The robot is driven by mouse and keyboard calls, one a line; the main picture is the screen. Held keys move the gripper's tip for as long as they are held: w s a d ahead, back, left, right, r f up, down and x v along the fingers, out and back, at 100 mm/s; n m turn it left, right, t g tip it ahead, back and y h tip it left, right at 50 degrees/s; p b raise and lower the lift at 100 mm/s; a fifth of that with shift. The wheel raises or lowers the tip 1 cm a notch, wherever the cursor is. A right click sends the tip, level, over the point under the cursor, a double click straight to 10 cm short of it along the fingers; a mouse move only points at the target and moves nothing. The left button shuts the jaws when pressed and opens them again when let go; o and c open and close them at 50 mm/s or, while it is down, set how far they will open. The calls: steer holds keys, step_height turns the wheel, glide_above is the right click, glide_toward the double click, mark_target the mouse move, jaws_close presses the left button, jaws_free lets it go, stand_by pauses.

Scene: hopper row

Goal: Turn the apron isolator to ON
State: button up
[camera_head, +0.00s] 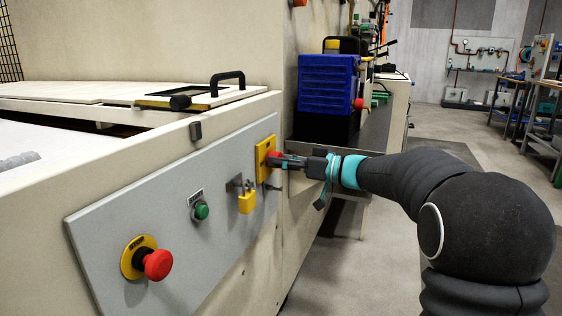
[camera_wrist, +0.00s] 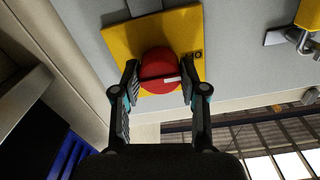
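The apron isolator is a round red knob (camera_wrist: 159,72) on a yellow plate (camera_wrist: 117,42) fixed to a grey panel. A dark line crosses the knob, and a white mark on it points right in the wrist view. In the head view the yellow plate (camera_head: 264,150) is at the panel's far end, and my gripper (camera_head: 281,162) partly hides the knob.
The grey panel (camera_head: 150,215) also carries a red emergency stop (camera_head: 158,265), a green button (camera_head: 202,211) and a yellow padlock (camera_head: 246,202) near the isolator.

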steer(key=shift+c, duration=1.4)
steer(key=shift+b, duration=0.3)
steer(key=m+b, duration=0.2)
steer(key=m, duration=0.1)
steer(key=shift+f, duration=0.15)
steer(key=m+b, duration=0.1)
steer(key=m, duration=0.4)
steer(key=shift+b, duration=0.3)
steer(key=m, duration=0.4)
steer(key=m+p, duration=0.1)
steer(key=shift+r+m, duration=0.25)
steer(key=shift+m, duration=0.15)
steer(key=shift+m+p, duration=0.85)
steer(key=shift+m, duration=1.25)
